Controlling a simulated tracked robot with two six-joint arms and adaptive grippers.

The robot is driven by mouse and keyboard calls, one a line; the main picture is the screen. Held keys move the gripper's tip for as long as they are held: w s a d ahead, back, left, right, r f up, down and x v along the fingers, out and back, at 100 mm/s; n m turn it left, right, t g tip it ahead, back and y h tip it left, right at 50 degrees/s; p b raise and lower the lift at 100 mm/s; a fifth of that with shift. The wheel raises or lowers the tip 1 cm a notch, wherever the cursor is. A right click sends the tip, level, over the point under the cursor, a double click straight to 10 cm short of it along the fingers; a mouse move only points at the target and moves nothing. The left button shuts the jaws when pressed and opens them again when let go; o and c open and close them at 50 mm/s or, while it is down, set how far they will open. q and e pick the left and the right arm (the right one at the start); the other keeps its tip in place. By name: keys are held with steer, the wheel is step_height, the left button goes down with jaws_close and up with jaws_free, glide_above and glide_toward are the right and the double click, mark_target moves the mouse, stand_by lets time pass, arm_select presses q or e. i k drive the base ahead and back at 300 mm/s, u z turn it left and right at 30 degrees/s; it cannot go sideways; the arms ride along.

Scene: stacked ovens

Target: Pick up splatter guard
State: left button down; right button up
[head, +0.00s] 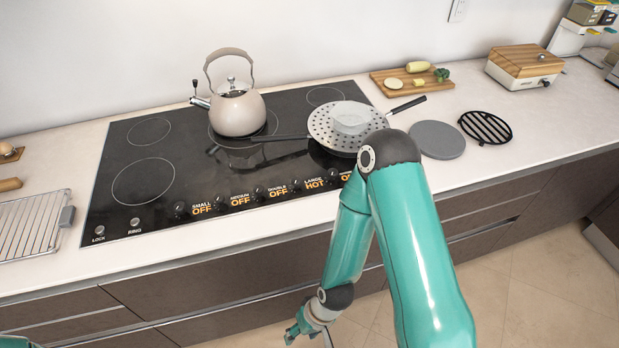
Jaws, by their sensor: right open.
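The splatter guard (320,125) looks like a round, light grey disc with many holes. It lies over a dark pan (336,154) at the right of the black cooktop. A clear, bowl-like piece (350,117) sits on its middle. One dark handle points left and another points right; I cannot tell for sure which belongs to the guard. My right gripper (294,332) is low in front of the cabinets, below the counter edge and well away from the guard. It is open, small and partly cut by the frame's bottom edge. My left gripper is not in view.
A beige kettle (237,112) stands left of the pan. A grey round disc (437,140) and black grate (486,127) lie right of it. A cutting board (380,82) with vegetables is behind. A wire rack (30,226) is far left. My right arm covers part of the counter front.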

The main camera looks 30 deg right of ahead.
mark_target(320, 124)
steer(key=u, duration=2.25)
steer(key=i, duration=0.1)
steer(key=z, duration=2.35)
steer(key=k, duration=0.9)
steer(key=z, duration=0.85)
steer(key=i, duration=1)
